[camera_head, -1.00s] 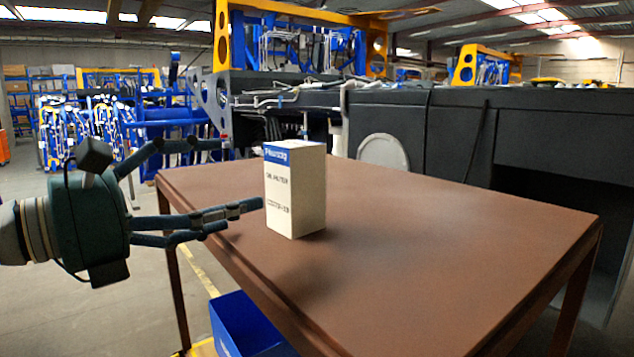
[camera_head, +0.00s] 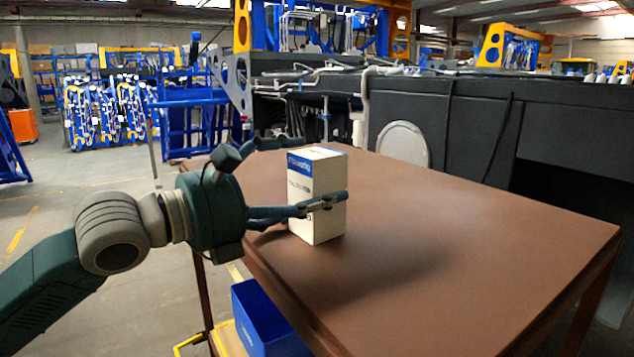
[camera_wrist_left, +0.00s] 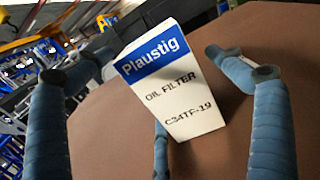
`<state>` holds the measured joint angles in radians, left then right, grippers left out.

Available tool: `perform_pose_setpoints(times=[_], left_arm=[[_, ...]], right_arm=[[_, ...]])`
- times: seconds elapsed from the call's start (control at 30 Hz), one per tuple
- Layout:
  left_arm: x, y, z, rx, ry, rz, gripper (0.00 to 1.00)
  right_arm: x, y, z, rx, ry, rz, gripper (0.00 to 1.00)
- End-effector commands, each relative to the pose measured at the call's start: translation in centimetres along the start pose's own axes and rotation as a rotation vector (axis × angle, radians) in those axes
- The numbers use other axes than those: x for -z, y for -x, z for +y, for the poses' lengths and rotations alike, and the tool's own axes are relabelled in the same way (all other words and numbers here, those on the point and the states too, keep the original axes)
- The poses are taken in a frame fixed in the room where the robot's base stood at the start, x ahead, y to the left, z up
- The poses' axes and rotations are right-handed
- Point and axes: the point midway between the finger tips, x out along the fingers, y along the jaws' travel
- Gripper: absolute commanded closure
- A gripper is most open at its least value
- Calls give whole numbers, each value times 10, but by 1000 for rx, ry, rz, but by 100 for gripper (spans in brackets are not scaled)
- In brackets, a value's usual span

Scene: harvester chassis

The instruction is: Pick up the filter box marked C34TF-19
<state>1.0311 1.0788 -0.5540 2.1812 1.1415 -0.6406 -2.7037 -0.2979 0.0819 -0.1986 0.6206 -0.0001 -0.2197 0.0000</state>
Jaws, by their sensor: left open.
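The filter box (camera_head: 318,217) is white with a blue band at the top and stands upright on the brown table (camera_head: 450,250), near its left end. In the left wrist view the box (camera_wrist_left: 175,85) reads "Plaustig OIL FILTER C34TF-19". My left gripper (camera_head: 300,172) is open, with its fingers on either side of the box. One finger passes in front of the box in the head view and hides part of its print; another is behind its upper left. I cannot tell whether any finger touches it. My right gripper is not in view.
A blue bin (camera_head: 265,318) stands low beside the table's left edge. The dark harvester chassis (camera_head: 470,120) stands behind the table. The rest of the tabletop is clear. Blue racks (camera_head: 110,110) stand far back at the left.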

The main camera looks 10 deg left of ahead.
Motion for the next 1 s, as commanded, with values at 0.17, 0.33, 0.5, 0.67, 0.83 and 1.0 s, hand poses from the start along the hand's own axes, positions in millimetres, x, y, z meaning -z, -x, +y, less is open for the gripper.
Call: perform_pose_setpoints(times=[0.17, 0.33, 0.5, 0.67, 0.83, 1.0], left_arm=[[0, -10, 0, -1, -1, 0, 6], [1, -10, 0, -1, -1, 1, 6], [1, -10, 0, -1, -1, 0, 38], [1, -10, 0, -1, -1, 1, 70], [-1, -10, 0, -1, -2, -4, 72], [-5, -10, 0, -1, -3, -5, 72]], right_arm=[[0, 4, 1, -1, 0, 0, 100], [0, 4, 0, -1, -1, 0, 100], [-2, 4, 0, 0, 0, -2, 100], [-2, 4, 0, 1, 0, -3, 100], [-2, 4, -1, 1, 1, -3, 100], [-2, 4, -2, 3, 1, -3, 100]])
